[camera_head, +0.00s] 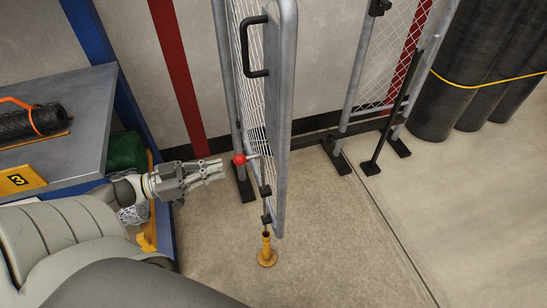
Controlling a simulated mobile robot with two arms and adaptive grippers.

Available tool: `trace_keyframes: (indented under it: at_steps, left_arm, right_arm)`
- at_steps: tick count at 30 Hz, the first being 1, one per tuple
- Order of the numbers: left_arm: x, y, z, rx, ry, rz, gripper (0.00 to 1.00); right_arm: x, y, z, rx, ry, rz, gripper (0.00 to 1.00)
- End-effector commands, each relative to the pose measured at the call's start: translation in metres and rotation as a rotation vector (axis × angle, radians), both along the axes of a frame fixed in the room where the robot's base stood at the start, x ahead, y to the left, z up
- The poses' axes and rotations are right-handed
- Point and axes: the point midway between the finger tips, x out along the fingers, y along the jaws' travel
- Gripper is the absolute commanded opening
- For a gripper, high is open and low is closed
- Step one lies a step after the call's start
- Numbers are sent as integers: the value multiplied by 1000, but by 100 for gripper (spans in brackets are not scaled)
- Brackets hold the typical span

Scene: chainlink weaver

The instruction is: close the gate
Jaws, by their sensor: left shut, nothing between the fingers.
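The gate (284,120) is a grey tube frame with wire mesh, seen nearly edge-on in the middle of the head view. It stands swung open, with a gap of floor between it and the fence post (354,75) on the right. A black handle (256,46) is on its upper part. A red ball knob (239,159) sits on a rod low on the gate, above a yellow floor socket (267,252). My left gripper (222,171) is shut and empty, just left of the red knob. I cannot tell whether it touches it. My right gripper is not in view.
A blue-framed grey bench (92,130) on the left carries a dark mesh roll (30,121) with an orange band. Dark rolls (464,75) tied with a yellow strap stand at the right. A black prop bar (392,125) leans near the fence post. The right floor is clear.

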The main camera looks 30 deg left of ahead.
Motion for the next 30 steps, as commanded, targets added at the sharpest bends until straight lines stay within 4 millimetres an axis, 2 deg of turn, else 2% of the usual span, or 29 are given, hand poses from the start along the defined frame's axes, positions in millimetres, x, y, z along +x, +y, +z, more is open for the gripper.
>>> trace_keyframes:
  at_steps: [7, 18, 24, 30]
  left_arm:
    - [34, -28, 1, 0, -6, 1, 0]
    - [79, -66, 1, 1, -5, 4, 0]
    - [93, -78, 0, 2, -1, 5, 0]
    - [97, -82, -1, 2, -1, 4, 0]
  right_arm:
    - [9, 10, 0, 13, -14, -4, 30]
    - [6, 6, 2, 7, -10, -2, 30]
    - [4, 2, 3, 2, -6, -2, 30]
    - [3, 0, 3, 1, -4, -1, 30]
